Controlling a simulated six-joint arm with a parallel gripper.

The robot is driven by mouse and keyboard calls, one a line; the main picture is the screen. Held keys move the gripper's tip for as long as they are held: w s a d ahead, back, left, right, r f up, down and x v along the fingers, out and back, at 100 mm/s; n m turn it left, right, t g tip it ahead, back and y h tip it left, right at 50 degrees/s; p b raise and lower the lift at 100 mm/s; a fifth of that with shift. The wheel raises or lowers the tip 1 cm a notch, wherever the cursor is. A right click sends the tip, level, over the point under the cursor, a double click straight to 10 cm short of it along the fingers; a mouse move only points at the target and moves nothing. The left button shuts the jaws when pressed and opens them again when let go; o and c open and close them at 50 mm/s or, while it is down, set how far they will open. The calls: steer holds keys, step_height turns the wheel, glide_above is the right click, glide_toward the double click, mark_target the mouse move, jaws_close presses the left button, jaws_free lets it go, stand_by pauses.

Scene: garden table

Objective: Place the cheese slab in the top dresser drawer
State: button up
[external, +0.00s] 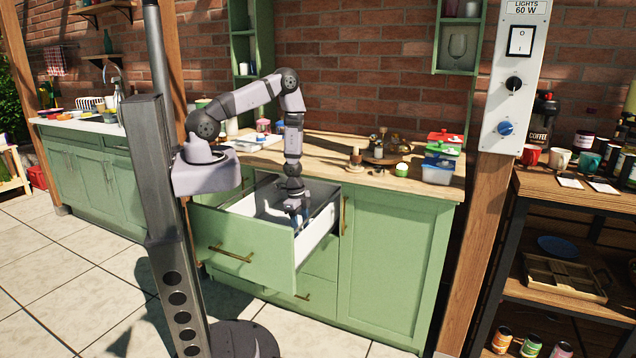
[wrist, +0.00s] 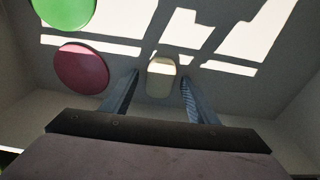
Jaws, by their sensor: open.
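The top dresser drawer (external: 268,262) is pulled open, with its green front and brass handle facing out. My gripper (external: 297,220) reaches down into it in the external view. In the wrist view my gripper (wrist: 160,78) is open, with a finger on each side of a small pale yellow slab, apparently the cheese slab (wrist: 162,78). The slab appears to lie on the drawer's grey floor (wrist: 230,92), with gaps between it and the fingers. The slab cannot be made out in the external view.
A red disc (wrist: 81,68) and a green disc (wrist: 64,8) lie in the drawer left of the slab in the wrist view. The drawer's side walls stand close around my gripper. The wooden countertop (external: 330,168) above holds a tray of bottles (external: 385,155) and stacked containers (external: 440,165).

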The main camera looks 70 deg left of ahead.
step_height(320, 180, up, 12)
steer(key=s+a+p, duration=0.1)
steer(key=p, duration=0.6)
steer(key=s+a+r+n+g+y, duration=0.1)
steer(key=s+a+r+n+g, duration=0.15)
steer(key=s, duration=0.55)
steer(key=s+a+r+n+g+y, duration=0.15)
steer(key=s+r+n+g, duration=0.25)
steer(key=s, duration=0.4)
steer(key=w+d+r+n+t, duration=0.1)
steer(key=w+d+r+t, duration=0.1)
steer(key=r, duration=0.6)
steer(key=w+d+r+n+t+h, duration=0.1)
steer(key=w+d+r+t, duration=0.2)
steer(key=w+d+r, duration=0.2)
step_height(320, 180, up, 4)
steer(key=shift+w+d+f, duration=0.2)
steer(key=shift+w+f, duration=0.05)
steer(key=shift+w, duration=0.2)
